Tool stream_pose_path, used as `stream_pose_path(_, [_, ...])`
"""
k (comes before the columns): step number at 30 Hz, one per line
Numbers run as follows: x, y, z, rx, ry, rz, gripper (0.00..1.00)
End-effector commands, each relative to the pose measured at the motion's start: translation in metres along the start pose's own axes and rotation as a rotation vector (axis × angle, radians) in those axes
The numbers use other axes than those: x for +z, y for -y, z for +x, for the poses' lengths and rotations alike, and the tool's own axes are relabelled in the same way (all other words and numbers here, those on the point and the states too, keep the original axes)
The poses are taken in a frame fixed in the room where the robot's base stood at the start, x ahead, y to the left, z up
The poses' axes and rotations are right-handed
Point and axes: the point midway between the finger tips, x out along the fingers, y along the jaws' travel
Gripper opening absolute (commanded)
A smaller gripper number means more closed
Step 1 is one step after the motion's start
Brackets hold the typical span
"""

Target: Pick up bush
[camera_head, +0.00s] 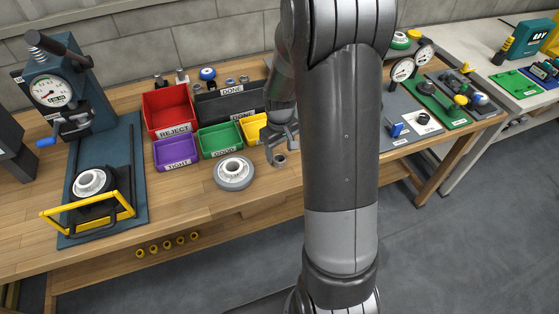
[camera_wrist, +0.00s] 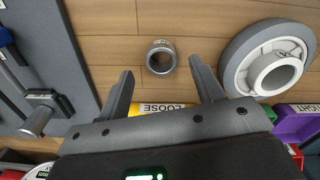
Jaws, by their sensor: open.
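The bush, a small grey metal ring with a hole through it (camera_head: 279,161), stands on the wooden bench to the right of a wheel. In the wrist view the bush (camera_wrist: 161,45) lies between and just beyond my two fingertips, with bare wood around it. My gripper (camera_head: 281,148) is just above the bush in the head view. In the wrist view my gripper (camera_wrist: 162,70) is open, its fingers apart and holding nothing. No finger visibly touches the bush.
A grey wheel with a white hub (camera_head: 234,184) lies left of the bush, near one finger in the wrist view. Behind are a yellow LOOSE bin (camera_head: 250,133), a green bin (camera_head: 221,151), a purple bin (camera_head: 176,166) and a red REJECT bin (camera_head: 168,131). A grey board (camera_head: 404,139) is at right.

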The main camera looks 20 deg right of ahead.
Motion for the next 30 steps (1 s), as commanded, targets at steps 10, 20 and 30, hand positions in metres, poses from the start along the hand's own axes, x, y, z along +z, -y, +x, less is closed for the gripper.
stream_pose_path(10, [0.002, 0.002, 0.034, -0.001, 0.001, 0.0, 0.61])
stream_pose_path(20, [0.001, 0.002, 0.034, 0.0, 0.001, 0.0, 0.47])
stream_pose_path(30, [0.001, 0.002, 0.033, 0.0, 0.001, 0.0, 0.2])
